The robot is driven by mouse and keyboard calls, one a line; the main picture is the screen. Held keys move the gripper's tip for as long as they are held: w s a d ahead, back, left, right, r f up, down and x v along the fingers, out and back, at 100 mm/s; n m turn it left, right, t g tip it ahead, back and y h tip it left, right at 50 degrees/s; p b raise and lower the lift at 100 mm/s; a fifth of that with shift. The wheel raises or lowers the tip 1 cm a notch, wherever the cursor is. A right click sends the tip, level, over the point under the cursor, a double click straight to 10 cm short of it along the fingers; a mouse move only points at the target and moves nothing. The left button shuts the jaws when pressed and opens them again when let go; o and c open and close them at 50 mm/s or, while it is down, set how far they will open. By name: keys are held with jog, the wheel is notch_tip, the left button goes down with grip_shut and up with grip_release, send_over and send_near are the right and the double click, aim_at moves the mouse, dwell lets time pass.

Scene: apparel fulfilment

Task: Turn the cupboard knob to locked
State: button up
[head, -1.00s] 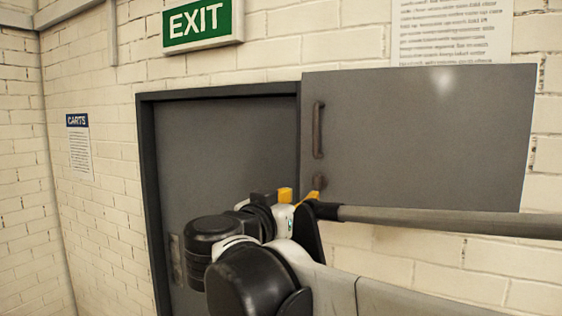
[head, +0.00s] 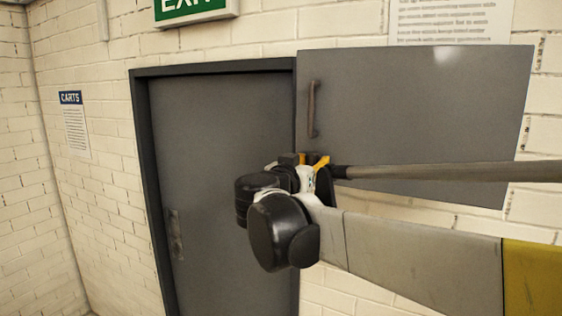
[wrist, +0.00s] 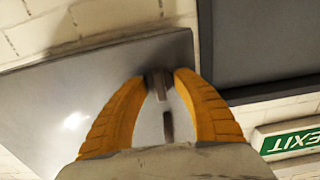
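The grey wall cupboard (head: 430,120) hangs to the right of a grey door, with an upright bar handle (head: 312,108) near its left edge. Its knob sits low, below the handle, and my gripper (head: 312,160) hides it in the head view. In the wrist view the dark knob (wrist: 158,86) lies between the two orange fingertips of my gripper (wrist: 162,76). The fingertips are close together and the knob fills the gap, so they appear shut on it. The bar handle (wrist: 168,126) shows beyond the knob, between the fingers. The knob's lock marking cannot be read.
The grey door (head: 220,180) in its dark frame stands just left of the cupboard. An EXIT sign (head: 195,8) and a printed notice (head: 450,18) are above. The brick wall below the cupboard is bare.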

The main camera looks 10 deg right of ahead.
jog(key=shift+s, duration=0.1)
grip_shut()
jog(key=shift+n, duration=0.3)
jog(key=n+b, duration=0.1)
jog(key=n, duration=0.2)
jog(key=shift+n, duration=0.3)
jog(key=n+b, duration=0.1)
jog(key=n, duration=0.3)
jog(key=shift+n, duration=0.3)
jog(key=n+b, duration=0.1)
jog(key=n, duration=0.8)
jog(key=shift+b, duration=0.4)
grip_release()
